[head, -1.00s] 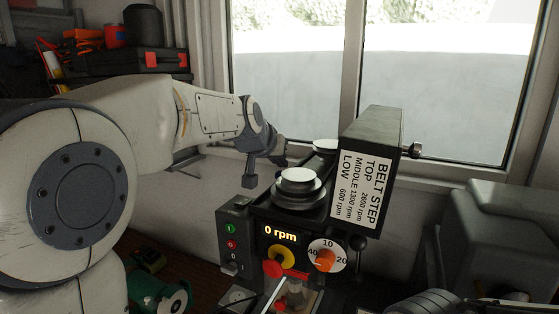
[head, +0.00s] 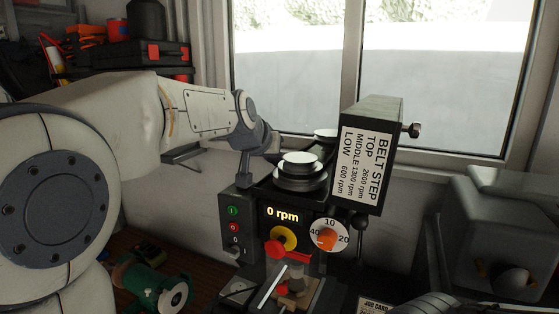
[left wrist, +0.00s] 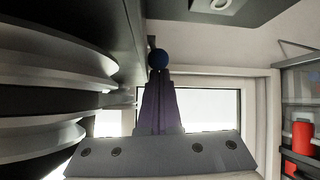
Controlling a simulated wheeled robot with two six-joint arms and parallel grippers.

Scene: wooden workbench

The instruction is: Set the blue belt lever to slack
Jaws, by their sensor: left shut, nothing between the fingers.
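The drill press head has a stepped pulley (head: 300,170) exposed under its raised belt cover (head: 375,130). The blue lever's round knob (left wrist: 158,60) shows in the left wrist view, straight beyond the tips of my left gripper (left wrist: 158,78). The gripper is shut and empty. Whether it touches the knob I cannot tell. The lever's shaft is hidden behind the fingers. In the head view my left gripper (head: 246,168) points down at the left of the pulley, just above the switch box; the blue lever is not visible there. My right gripper is not in view.
The pulley discs (left wrist: 60,85) stand close on the left in the wrist view. A switch box (head: 235,225), a display reading 0 rpm (head: 283,214) and an orange dial (head: 327,238) are on the front. A grey machine (head: 500,235) stands at the right.

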